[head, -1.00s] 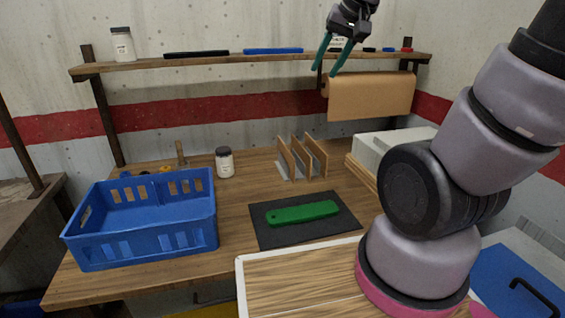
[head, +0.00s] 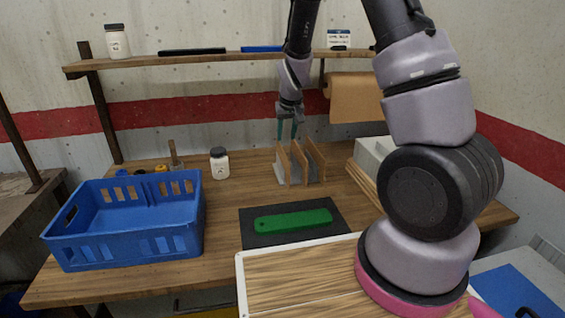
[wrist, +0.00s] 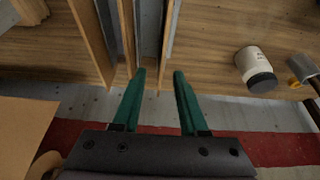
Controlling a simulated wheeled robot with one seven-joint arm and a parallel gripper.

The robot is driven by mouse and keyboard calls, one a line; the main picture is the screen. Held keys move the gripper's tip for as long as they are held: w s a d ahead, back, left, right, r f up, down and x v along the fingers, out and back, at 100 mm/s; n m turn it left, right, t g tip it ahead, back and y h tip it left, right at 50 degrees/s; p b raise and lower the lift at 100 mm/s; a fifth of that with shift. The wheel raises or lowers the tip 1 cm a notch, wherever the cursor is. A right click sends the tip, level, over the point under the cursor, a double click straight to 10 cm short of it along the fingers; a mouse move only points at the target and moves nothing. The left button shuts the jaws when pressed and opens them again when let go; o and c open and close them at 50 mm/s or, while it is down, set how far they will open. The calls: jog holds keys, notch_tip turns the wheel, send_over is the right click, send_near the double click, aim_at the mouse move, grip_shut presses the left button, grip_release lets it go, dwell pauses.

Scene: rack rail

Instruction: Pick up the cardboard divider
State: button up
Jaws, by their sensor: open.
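Three thin brown cardboard dividers stand upright, side by side, in a grey slotted rack near the back of the table. The left one (head: 283,165), middle one (head: 299,163) and right one (head: 316,161) show in the head view. My gripper (head: 287,136) has green fingers and points down just above the left divider. In the wrist view my gripper (wrist: 159,73) is open, and the divider edge (wrist: 169,35) appears roughly in line with the gap, nearer one finger. Whether anything touches is unclear.
A green flat piece (head: 293,221) lies on a dark mat (head: 262,239) in front. A blue crate (head: 125,245) and a white jar (head: 219,165) stand left. A shelf (head: 200,57) and a brown paper roll (head: 355,98) are behind; pale boxes (head: 372,155) stand right.

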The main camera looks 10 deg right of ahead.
aim_at(282, 152)
jog(key=x, duration=0.9)
jog(key=shift+w+a+f, duration=0.2)
jog(key=shift+a+f, duration=0.05)
jog(key=shift+f, duration=0.1)
grip_shut()
